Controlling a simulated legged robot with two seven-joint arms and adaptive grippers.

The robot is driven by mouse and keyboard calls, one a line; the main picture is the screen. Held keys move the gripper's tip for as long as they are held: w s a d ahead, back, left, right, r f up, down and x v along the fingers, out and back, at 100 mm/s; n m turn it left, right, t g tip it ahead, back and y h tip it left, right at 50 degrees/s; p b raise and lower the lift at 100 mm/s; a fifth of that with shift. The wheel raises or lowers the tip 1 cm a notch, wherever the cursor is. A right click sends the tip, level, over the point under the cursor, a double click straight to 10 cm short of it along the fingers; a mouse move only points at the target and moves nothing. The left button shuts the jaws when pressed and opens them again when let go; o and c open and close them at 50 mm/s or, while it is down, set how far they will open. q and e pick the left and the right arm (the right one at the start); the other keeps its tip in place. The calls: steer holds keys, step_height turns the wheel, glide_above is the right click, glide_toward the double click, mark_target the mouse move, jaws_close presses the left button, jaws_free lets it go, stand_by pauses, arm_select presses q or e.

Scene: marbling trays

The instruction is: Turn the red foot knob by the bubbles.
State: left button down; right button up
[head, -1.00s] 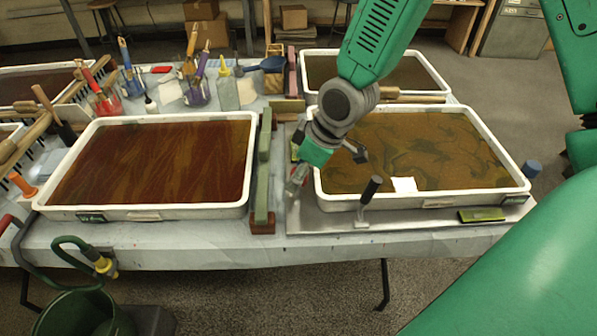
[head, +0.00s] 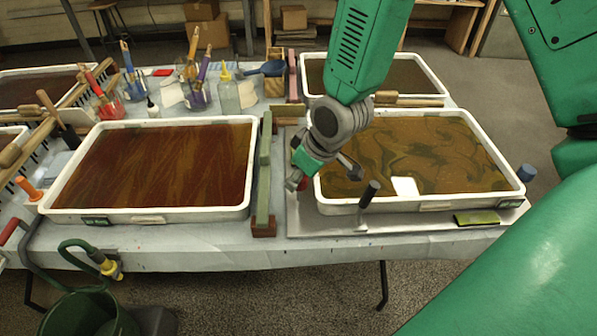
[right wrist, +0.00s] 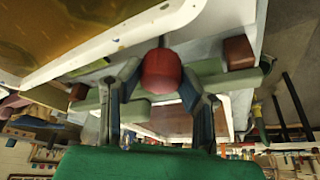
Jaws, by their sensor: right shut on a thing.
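The red foot knob (right wrist: 161,72) shows between my right gripper's fingers (right wrist: 160,84) in the right wrist view, under the corner of a white tray (right wrist: 92,50). The two fingers are shut on the knob's sides. In the head view my right gripper (head: 297,181) is at the front left corner of the right-hand marbling tray (head: 340,207), and a bit of red shows at its tips. The fingers hide most of the knob there. A yellow-green level-like block (head: 476,218) lies in front of that tray; I cannot make out bubbles in it. My left gripper is not in view.
A green rail (head: 263,172) runs between the two front trays. The left tray (head: 150,216) holds a red-brown bath. A blue knob (head: 527,173) is at the right tray's far side.

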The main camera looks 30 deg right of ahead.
steer(key=shift+w+m+h+p, duration=0.1)
steer(key=shift+m+h+p, duration=0.4)
steer(key=shift+m, duration=0.55)
steer(key=shift+m+h+p, duration=0.2)
steer(key=shift+m+p, duration=0.5)
steer(key=shift+m, duration=0.35)
steer(key=o, duration=1.1)
steer(key=shift+o, duration=0.2)
